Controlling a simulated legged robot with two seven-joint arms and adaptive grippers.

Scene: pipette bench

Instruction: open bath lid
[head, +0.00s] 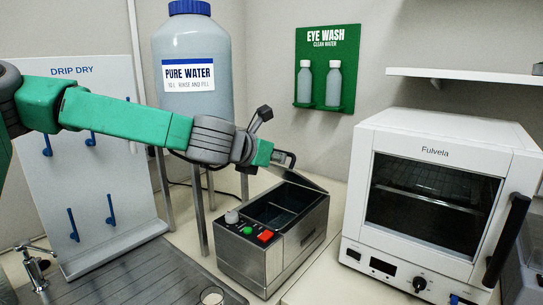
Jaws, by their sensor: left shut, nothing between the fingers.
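The bath (305,237) is a grey metal box on the bench, with a knob and green and red buttons on its front left panel. Its top is uncovered and the dark basin inside shows. The lid (304,181) appears raised at the bath's far side, seen nearly edge-on and partly hidden by my arm. My left gripper (287,160) is just above the lid at the back of the bath, shut with nothing held. Whether it touches the lid is hard to tell. My right gripper is out of view.
A large pure water tank (190,110) on metal legs stands behind my left arm. A white oven (425,200) stands close on the right. A drip dry rack (115,220), a tap (35,265) and a small glass (211,296) are at left and front.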

